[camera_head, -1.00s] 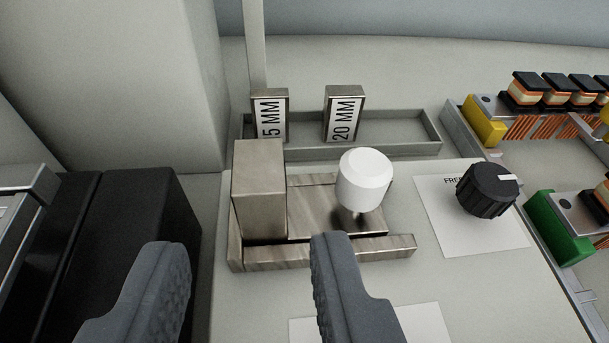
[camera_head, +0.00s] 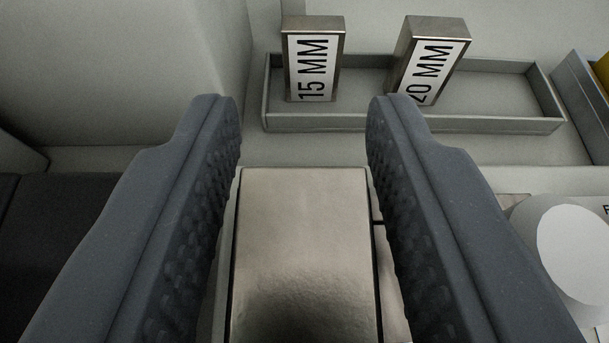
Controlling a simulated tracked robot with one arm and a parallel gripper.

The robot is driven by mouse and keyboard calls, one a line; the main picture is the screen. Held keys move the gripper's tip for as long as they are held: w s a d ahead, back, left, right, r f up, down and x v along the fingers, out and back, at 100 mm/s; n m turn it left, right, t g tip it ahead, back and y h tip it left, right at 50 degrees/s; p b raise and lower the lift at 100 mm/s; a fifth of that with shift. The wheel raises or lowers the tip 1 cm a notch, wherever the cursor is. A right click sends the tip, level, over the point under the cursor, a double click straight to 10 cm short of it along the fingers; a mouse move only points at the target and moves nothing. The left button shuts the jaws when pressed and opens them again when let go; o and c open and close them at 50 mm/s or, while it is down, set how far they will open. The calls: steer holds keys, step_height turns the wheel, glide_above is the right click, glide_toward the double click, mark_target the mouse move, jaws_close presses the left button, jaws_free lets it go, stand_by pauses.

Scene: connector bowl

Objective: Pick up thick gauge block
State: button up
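Two upright metal gauge blocks stand in a shallow grey tray (camera_head: 480,124) beyond my fingertips. The left one, labelled 15 MM (camera_head: 313,58), is thinner than the right one, labelled 20 MM (camera_head: 430,60). My gripper (camera_head: 302,108) is open, with one dark ribbed finger on each side of a plain metal block (camera_head: 303,230) in the lower middle. A thin gap shows on each side of this block. I cannot tell how far down the fingers reach beside it. The right finger partly covers the foot of the 20 MM block.
A white round knob (camera_head: 575,245) is at the right, close beside my right finger. A grey wall or column (camera_head: 110,70) rises at the left, above a dark box (camera_head: 60,230). Part of another tray edge (camera_head: 590,95) shows at the far right.

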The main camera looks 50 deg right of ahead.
jaws_close()
